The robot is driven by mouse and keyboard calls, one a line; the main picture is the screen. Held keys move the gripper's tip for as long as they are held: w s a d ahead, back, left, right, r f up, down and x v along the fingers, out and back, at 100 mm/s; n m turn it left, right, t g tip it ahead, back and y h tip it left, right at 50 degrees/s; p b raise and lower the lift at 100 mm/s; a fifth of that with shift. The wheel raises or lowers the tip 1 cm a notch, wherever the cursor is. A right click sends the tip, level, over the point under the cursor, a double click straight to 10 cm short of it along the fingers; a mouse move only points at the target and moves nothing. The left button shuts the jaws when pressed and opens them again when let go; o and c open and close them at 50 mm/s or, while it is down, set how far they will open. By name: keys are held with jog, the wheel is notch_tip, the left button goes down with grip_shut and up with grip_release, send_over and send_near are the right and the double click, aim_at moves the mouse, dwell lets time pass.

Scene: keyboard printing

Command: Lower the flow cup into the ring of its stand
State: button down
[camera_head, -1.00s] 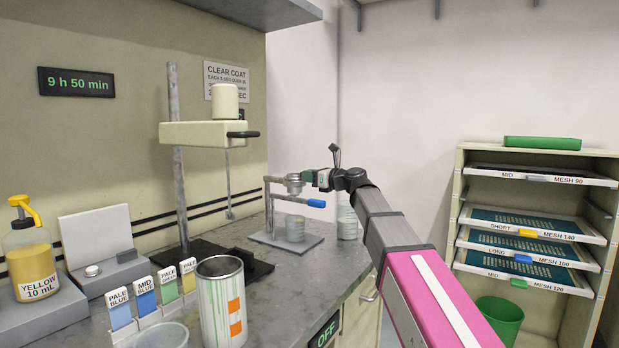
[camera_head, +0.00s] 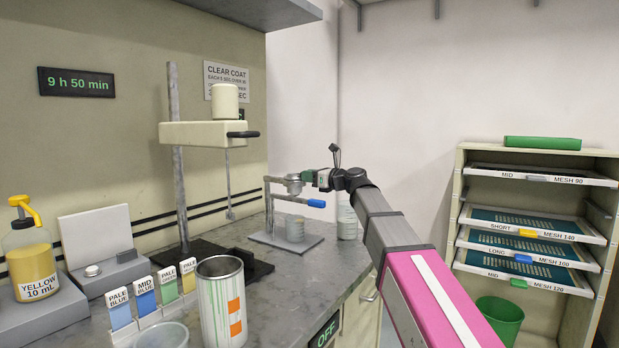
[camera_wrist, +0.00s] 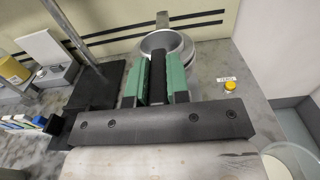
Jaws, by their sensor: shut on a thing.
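The flow cup is a small grey metal cup (camera_head: 294,184) at the top of its stand, and it also shows in the wrist view as a round grey cup (camera_wrist: 165,40). My gripper (camera_head: 315,178) is shut on the cup's dark handle (camera_wrist: 158,75), with green fingers on both sides in the wrist view. The stand (camera_head: 268,206) has a grey upright, a ring arm at cup height and a lower arm with a blue-ended lever (camera_head: 316,203). The cup is at the ring; the ring is mostly hidden, so I cannot tell how fully the cup is seated.
A clear beaker (camera_head: 295,229) stands on the stand's base plate (camera_head: 303,244), and another container (camera_head: 347,222) stands to its right. The mixer (camera_head: 205,134) is on the left. A yellow button (camera_wrist: 231,86) is right of the stand in the wrist view.

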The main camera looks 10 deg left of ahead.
jog(key=shift+f, duration=0.2)
jog(key=c, duration=1)
grip_release()
jog(key=shift+s, duration=0.1)
jog(key=shift+w+d+r, duration=0.1)
jog(key=shift+w, duration=0.15)
jog(key=shift+r, duration=0.25)
notch_tip(320, 180, up, 6)
jog(key=shift+f, duration=0.25)
jog(key=shift+s, duration=0.1)
jog(key=v, duration=1)
jog(key=shift+s+d+f, duration=0.1)
jog(key=shift+s+d, duration=0.1)
jog(key=shift+d, duration=0.05)
